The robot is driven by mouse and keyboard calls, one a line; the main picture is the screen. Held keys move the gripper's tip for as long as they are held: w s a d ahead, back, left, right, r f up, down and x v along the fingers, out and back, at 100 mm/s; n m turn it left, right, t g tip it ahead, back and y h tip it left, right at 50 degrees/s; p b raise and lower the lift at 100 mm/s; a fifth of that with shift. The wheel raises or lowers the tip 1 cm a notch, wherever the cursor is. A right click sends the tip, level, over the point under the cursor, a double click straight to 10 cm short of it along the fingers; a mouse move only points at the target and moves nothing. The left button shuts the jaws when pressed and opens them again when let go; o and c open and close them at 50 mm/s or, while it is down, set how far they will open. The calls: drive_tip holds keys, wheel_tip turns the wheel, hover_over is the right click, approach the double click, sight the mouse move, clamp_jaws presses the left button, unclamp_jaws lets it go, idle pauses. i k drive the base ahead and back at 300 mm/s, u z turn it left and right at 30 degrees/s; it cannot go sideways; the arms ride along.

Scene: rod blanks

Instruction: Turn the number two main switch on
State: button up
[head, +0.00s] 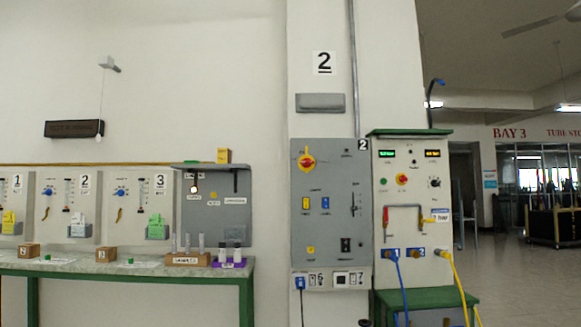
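The number two main switch appears to be the red rotary knob on a yellow plate (306,161), at the upper left of a grey wall panel (331,225) in the head view. A "2" plate sits at the panel's top right corner, and a larger "2" sign (323,63) hangs on the wall above. The knob's exact angle and its small lettering are too small to read. My gripper is not clearly visible in the head view, and nothing is seen touching the switch.
To the left, a bench (140,264) holds wooden blocks and tube racks below numbered stations. A blue plug (300,282) and its cable hang below the grey panel.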

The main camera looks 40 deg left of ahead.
sight(306, 162)
drive_tip(key=u, duration=1.85)
drive_tip(key=k, duration=1)
drive_tip(key=z, duration=0.65)
drive_tip(key=i, duration=1.25)
drive_tip(key=u, duration=0.35)
